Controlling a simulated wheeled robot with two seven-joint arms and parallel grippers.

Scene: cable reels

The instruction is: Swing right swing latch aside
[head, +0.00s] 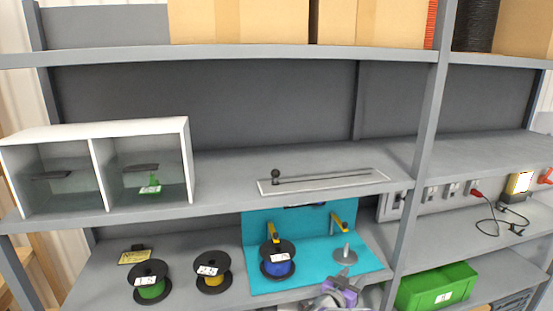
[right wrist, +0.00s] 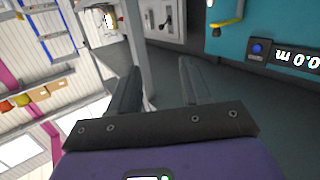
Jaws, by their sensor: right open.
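A teal reel station (head: 310,232) stands on the lower shelf. Its right swing latch (head: 338,223), a yellow arm, sticks out of the back panel above a bare metal spindle (head: 345,256). The left yellow latch (head: 272,232) is above a black reel with a blue core (head: 278,262). My right gripper (head: 342,287) is at the station's front edge, below and apart from the right latch. In the right wrist view its two fingers (right wrist: 161,78) are spread and empty. A yellow latch (right wrist: 226,22) shows at the upper right there. My left gripper is out of view.
A green-core reel (head: 150,288) and a yellow-core reel (head: 212,280) stand left of the station. A shelf post (head: 420,150) and a green crate (head: 438,286) are to the right. The middle shelf (head: 225,185) overhangs the station. The wrist view shows a display (right wrist: 295,58).

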